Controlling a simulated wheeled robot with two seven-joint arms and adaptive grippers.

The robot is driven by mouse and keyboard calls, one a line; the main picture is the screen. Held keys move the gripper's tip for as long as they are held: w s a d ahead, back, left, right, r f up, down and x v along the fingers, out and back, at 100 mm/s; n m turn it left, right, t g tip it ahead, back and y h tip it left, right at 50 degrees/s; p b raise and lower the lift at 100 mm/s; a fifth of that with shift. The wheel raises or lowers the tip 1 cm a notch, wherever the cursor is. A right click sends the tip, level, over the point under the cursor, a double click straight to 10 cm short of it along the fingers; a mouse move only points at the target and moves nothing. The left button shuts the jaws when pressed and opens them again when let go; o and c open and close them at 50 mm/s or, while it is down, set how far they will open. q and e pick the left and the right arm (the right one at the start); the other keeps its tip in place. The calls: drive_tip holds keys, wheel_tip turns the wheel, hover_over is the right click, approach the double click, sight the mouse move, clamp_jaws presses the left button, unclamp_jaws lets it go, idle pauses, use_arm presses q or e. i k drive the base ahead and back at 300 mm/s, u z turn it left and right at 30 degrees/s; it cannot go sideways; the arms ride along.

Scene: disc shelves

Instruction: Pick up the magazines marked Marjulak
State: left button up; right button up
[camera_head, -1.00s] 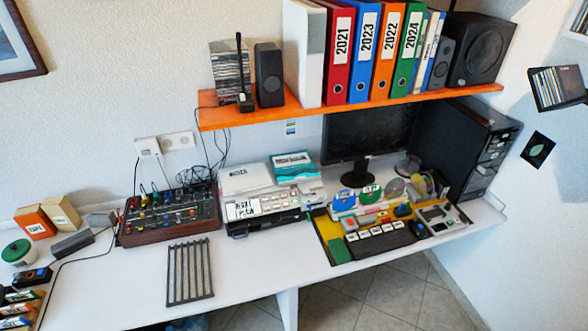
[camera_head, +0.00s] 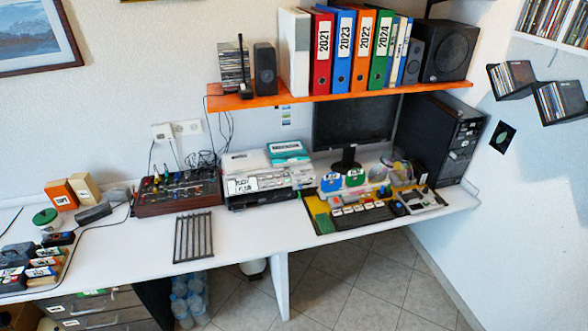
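No label reading Marjulak can be made out in the head view. Small labelled items (camera_head: 40,262) stand in a row at the left end of the white desk; their lettering is too small to read. Upright binders stand on the orange shelf, among them a red one (camera_head: 320,55) marked 2021 and a blue one (camera_head: 343,60) marked 2023. Thin cases are stacked (camera_head: 232,68) at the shelf's left end. Wall shelves at the right hold more thin cases (camera_head: 560,100), with unreadable spines. Neither of my grippers shows.
Tiled floor (camera_head: 370,290) is open at the lower right.

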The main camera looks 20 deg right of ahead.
sight(289, 153)
drive_tip(key=u, duration=0.25)
drive_tip(key=k, duration=0.3)
drive_tip(key=z, duration=1.2)
drive_tip(key=i, duration=1.45)
drive_tip(key=u, duration=0.45)
